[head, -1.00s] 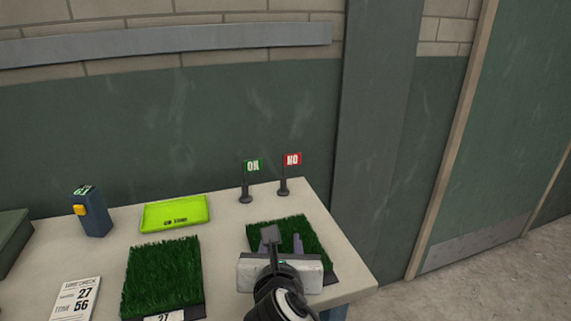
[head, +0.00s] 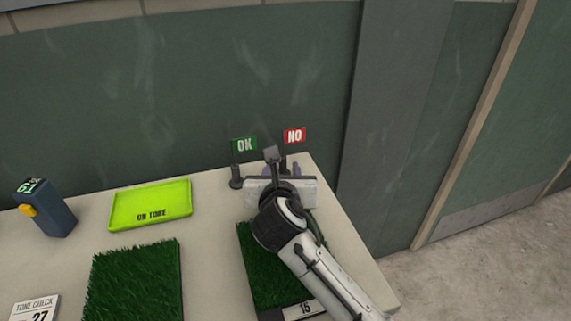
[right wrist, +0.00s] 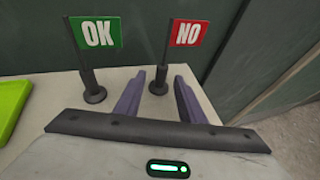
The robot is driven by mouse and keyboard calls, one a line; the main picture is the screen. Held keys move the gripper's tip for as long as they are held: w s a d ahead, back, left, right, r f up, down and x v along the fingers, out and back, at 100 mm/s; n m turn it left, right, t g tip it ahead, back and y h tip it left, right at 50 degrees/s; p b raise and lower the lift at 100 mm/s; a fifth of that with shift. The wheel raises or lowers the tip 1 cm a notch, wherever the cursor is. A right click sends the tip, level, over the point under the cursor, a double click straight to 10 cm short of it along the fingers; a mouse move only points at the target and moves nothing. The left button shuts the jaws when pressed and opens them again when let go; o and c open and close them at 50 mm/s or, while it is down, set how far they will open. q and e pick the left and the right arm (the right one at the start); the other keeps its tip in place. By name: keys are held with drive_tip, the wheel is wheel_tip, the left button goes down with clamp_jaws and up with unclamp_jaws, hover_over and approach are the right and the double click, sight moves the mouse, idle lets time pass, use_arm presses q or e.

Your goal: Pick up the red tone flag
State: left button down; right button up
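The red flag (head: 294,136) reads "NO" and stands upright at the table's back right, its base hidden behind my right gripper (head: 283,168) in the head view. In the right wrist view the red flag (right wrist: 188,34) rises on a dark pole with a round black base (right wrist: 158,87). My right gripper's two purple fingers (right wrist: 162,90) are open, with that base between or just beyond their tips. I cannot tell whether they touch it. My left gripper is not in view.
A green "OK" flag (head: 244,146) stands close left of the red one. A lime tray (head: 150,204), a blue device (head: 45,208), turf samples (head: 135,280) and a tone card (head: 35,309) lie on the table. A wall rises behind; the table's right edge is near.

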sight(283, 167)
drive_tip(key=shift+x, duration=1.95)
clamp_jaws()
